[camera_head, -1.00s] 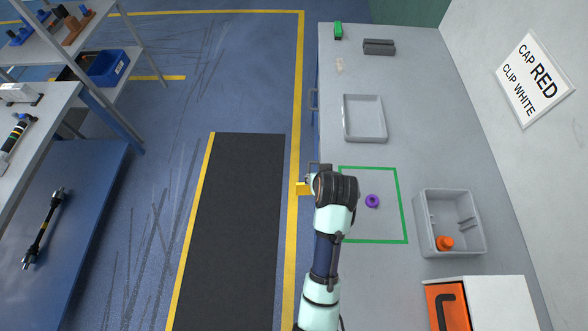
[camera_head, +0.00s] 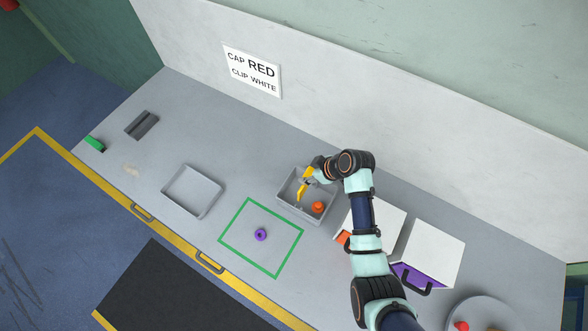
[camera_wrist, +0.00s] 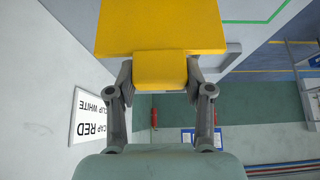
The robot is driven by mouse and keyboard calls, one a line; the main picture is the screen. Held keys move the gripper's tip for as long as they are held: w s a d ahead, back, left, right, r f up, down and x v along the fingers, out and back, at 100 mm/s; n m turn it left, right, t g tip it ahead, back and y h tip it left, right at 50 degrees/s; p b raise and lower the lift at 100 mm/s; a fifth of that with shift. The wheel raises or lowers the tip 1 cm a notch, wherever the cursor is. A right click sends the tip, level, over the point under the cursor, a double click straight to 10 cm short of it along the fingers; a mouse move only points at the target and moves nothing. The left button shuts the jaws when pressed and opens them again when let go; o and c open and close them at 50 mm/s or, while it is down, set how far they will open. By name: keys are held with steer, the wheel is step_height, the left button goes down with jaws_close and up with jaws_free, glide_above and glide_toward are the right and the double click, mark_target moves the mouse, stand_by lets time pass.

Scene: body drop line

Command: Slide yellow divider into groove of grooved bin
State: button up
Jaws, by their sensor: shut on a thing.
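The yellow divider (camera_head: 302,192) is a flat plate with a block-like tab. My gripper (camera_head: 309,174) is shut on the tab; the wrist view shows the tab between my two fingers (camera_wrist: 160,85) and the wider plate (camera_wrist: 160,25) beyond it. The grey grooved bin (camera_head: 285,205) is an open box on the bench. In the head view the divider appears over or inside the bin, left of an orange part (camera_head: 318,207) lying in it. Whether it sits in the groove cannot be told; my gripper and the divider partly cover the bin's interior.
A purple ring (camera_head: 261,235) lies inside the green square (camera_head: 233,215). An empty grey tray (camera_head: 180,205) stands to the left. White boxes (camera_head: 436,246) with orange and purple fronts stand right of the bin. A wall with a sign (camera_head: 252,71) rises behind the bench.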

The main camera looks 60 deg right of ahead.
steer(key=shift+s+a+f, duration=0.1)
steer(key=shift+s+a, duration=0.1)
steer(key=shift+f+b, duration=1.5)
steer(key=shift+f, duration=0.6)
steer(key=shift+f, duration=0.15)
step_height(320, 180, down, 8)
steer(key=b, duration=0.6)
steer(key=shift+b, duration=0.35)
stand_by(0.4)
steer(key=shift+f, duration=0.15)
steer(key=o, duration=1.4)
